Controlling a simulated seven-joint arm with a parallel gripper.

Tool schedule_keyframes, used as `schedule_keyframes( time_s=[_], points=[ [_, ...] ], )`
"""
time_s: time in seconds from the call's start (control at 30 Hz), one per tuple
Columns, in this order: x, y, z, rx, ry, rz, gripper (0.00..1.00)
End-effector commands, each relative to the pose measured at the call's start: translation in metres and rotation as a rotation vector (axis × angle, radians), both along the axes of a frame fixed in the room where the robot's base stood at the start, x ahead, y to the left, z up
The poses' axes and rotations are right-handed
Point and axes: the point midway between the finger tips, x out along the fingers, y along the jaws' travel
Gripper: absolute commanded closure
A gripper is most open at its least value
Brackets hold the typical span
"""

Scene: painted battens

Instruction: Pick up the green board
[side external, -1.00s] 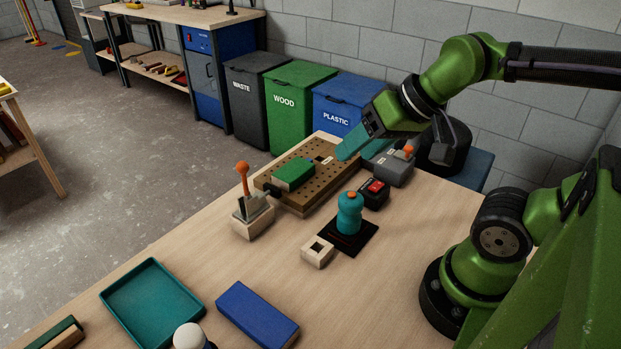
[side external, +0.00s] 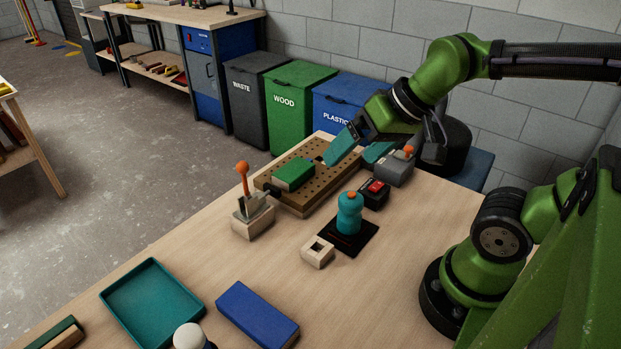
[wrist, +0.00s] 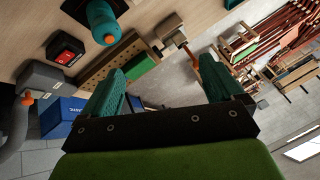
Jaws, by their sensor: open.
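A green board (side external: 293,174) lies on the perforated wooden rack (side external: 322,194) in the middle of the bench. In the wrist view the green board (wrist: 138,67) shows just beyond the left finger. My gripper (side external: 352,159) has teal fingers spread apart with nothing between them. It is over the far right end of the rack, to the right of the green board and apart from it. In the wrist view my gripper (wrist: 163,68) is also open and empty. Another board with a green top (side external: 64,333) is cut off at the lower left corner.
A toggle clamp (side external: 250,212) stands left of the rack. A teal bottle-shaped piece (side external: 349,214), a red-button box (side external: 375,192) and a grey box (side external: 394,170) stand right of it. A teal tray (side external: 152,299) and a blue block (side external: 257,313) lie in front.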

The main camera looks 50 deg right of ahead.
Motion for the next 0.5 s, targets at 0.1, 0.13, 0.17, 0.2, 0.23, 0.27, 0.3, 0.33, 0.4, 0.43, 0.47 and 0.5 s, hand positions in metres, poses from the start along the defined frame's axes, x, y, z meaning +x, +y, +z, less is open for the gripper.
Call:
schedule_keyframes(
  time_s=[0.1, 0.13, 0.17, 0.2, 0.23, 0.27, 0.3, 0.33, 0.4, 0.43, 0.47, 0.5],
  points=[
    [0.029, -0.007, -0.002, 0.007, 0.082, -0.023, 0.06],
    [0.038, -0.009, -0.001, 0.011, 0.108, -0.037, 0.06],
    [0.048, -0.012, -0.001, 0.02, 0.135, -0.058, 0.06],
    [0.061, -0.016, -0.001, 0.031, 0.173, -0.093, 0.06],
    [0.072, -0.02, -0.001, 0.039, 0.202, -0.121, 0.06],
    [0.081, -0.023, -0.002, 0.049, 0.232, -0.154, 0.06],
    [0.095, -0.029, -0.003, 0.059, 0.271, -0.2, 0.06],
    [0.105, -0.033, -0.005, 0.068, 0.3, -0.238, 0.06],
    [0.129, -0.043, -0.01, 0.082, 0.367, -0.335, 0.06],
    [0.139, -0.047, -0.013, 0.087, 0.396, -0.381, 0.06],
    [0.149, -0.052, -0.016, 0.091, 0.424, -0.43, 0.06],
    [0.162, -0.058, -0.02, 0.097, 0.459, -0.5, 0.06]
  ],
)
